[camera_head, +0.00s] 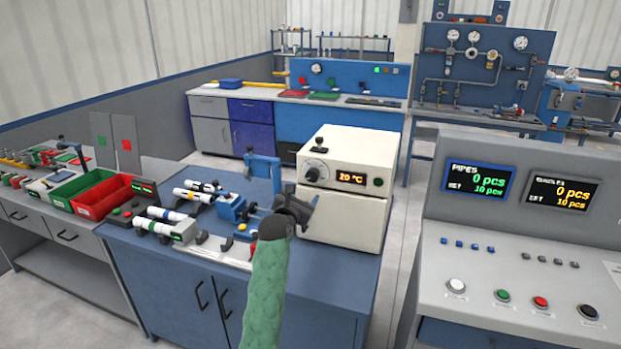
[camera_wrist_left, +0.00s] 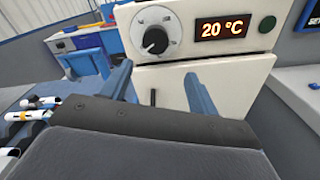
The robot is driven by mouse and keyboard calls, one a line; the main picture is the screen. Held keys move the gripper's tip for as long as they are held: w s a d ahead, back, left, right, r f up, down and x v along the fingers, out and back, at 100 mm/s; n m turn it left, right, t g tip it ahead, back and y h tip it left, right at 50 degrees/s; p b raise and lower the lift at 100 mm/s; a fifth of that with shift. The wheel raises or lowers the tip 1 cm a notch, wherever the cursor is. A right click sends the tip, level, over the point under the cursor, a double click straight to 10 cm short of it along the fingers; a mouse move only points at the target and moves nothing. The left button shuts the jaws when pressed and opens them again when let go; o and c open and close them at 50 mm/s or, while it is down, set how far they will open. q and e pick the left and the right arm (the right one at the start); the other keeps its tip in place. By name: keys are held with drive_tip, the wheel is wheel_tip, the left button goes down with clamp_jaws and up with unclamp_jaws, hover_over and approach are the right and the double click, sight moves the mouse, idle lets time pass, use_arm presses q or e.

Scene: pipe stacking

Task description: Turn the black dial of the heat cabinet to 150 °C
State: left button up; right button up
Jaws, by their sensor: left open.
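The heat cabinet (camera_head: 342,216) is a cream-white box standing on the blue workbench. Its black dial (camera_wrist_left: 155,41) sits on a pale round scale at the upper left of its front; in the head view the dial (camera_head: 311,175) shows at the left of the panel. The display (camera_head: 352,178) reads 20 °C in orange; it also shows in the left wrist view (camera_wrist_left: 223,28). My left gripper (camera_head: 309,201) is in front of the cabinet, below the dial. In the left wrist view its two blue fingers (camera_wrist_left: 161,85) are apart with nothing between them. My right gripper is not in view.
A green button (camera_wrist_left: 267,24) is right of the display. Several pipes (camera_head: 165,214) and a blue fixture (camera_head: 232,208) lie left of my left gripper. Green (camera_head: 80,195) and red (camera_head: 100,203) bins stand farther left. A control console (camera_head: 520,260) is at the right.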

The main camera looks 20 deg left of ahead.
sight(312, 176)
use_arm(q)
drive_tip(key=shift+n, duration=0.5)
drive_tip(key=w, duration=0.2)
drive_tip(key=w+r+p, duration=0.1)
drive_tip(key=w, duration=0.1)
drive_tip(key=w+r+p, duration=0.1)
drive_tip(key=w, duration=0.2)
drive_tip(key=shift+w+f+p, duration=0.1)
drive_tip(key=shift+w+p, duration=0.25)
drive_tip(key=shift+w, duration=0.4)
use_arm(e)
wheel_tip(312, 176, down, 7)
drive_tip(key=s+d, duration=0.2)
use_arm(q)
drive_tip(key=c, duration=1)
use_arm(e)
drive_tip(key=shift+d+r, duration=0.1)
